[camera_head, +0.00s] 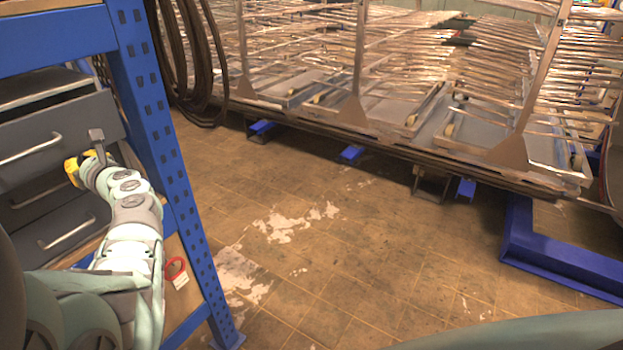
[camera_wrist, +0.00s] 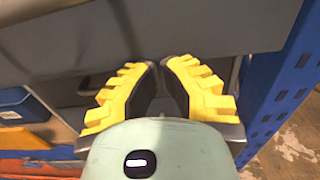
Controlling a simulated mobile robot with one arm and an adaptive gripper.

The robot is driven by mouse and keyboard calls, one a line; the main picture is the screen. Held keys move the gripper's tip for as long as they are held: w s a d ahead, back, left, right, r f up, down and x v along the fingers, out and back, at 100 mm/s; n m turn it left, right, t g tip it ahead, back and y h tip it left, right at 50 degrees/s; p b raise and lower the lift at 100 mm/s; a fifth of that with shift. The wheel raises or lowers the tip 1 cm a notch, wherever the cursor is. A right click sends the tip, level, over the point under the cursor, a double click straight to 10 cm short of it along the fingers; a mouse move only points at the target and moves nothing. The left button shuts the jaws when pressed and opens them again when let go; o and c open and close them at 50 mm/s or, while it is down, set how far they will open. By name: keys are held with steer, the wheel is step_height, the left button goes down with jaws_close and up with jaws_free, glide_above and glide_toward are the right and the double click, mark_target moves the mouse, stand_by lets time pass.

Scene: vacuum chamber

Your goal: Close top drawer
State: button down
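The top drawer (camera_head: 75,122) of a grey drawer cabinet is pulled out, with its dark inside showing above the front panel. Its silver bar handle (camera_head: 30,148) is on that front. My gripper (camera_head: 75,170), with yellow fingers, is at the right end of the drawer front, right of the handle. In the wrist view my gripper (camera_wrist: 160,64) has its fingertips together with nothing visible between them. A wide grey panel (camera_wrist: 150,30), which looks like the drawer front, lies just beyond the tips. I cannot tell whether they touch it.
A lower drawer with a handle (camera_head: 66,232) sits below. A blue perforated shelf post (camera_head: 165,150) stands close on the right of my arm. A blue box (camera_wrist: 20,107) lies at left in the wrist view. The tiled floor (camera_head: 330,250) is open to the right.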

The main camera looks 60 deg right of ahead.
steer(key=shift+w+b, duration=1.65)
steer(key=shift+w, duration=0.45)
